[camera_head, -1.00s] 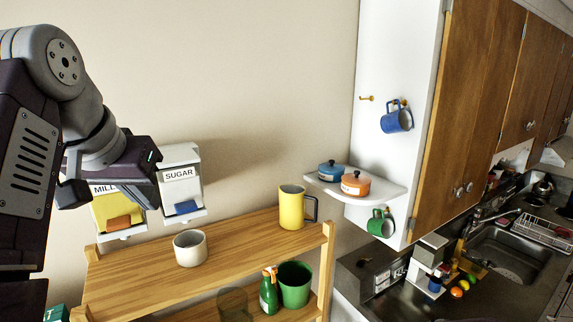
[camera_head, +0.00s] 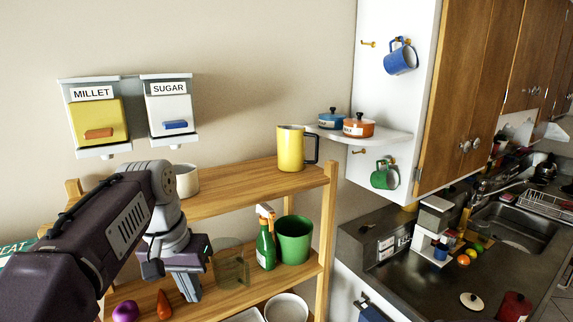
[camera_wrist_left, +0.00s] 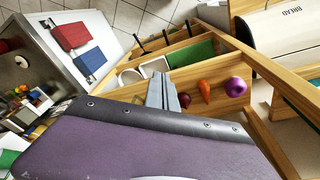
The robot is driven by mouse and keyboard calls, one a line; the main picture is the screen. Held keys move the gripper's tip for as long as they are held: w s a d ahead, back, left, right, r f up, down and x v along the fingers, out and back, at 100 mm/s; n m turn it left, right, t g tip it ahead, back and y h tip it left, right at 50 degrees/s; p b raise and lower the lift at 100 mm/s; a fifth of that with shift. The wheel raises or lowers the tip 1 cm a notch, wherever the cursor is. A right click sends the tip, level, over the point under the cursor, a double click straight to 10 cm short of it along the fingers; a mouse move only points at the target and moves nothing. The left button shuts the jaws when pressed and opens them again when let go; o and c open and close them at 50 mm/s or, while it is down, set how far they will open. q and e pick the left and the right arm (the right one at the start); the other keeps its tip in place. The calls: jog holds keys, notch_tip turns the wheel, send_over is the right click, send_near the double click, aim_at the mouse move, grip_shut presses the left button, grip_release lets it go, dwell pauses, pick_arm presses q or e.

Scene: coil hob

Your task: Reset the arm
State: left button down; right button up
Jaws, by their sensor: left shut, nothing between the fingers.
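My left arm comes in from the lower left in the head view. Its gripper (camera_head: 186,282) points down in front of the wooden shelf unit, shut and empty. In the left wrist view the shut fingers (camera_wrist_left: 163,92) show beyond my purple arm link, with floor and shelves below. My right gripper is in neither view.
The wooden shelf (camera_head: 240,186) holds a white cup (camera_head: 187,180) and a yellow mug (camera_head: 290,150). Below are a green bottle (camera_head: 265,245), a green cup (camera_head: 294,240), a carrot (camera_head: 164,305) and an onion (camera_head: 125,311). Millet (camera_head: 95,118) and sugar (camera_head: 168,108) dispensers hang on the wall.

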pick_arm(q)
jog(key=s+f+b, duration=0.2)
jog(key=s+f, duration=0.2)
jog(key=f, duration=1.2)
jog(key=s+f+n+b, duration=0.1)
jog(key=s+f+b, duration=0.2)
jog(key=f, duration=1.3)
jog(key=shift+s+f+y, duration=0.2)
jog(key=shift+s+y, duration=0.1)
jog(key=shift+s, duration=0.75)
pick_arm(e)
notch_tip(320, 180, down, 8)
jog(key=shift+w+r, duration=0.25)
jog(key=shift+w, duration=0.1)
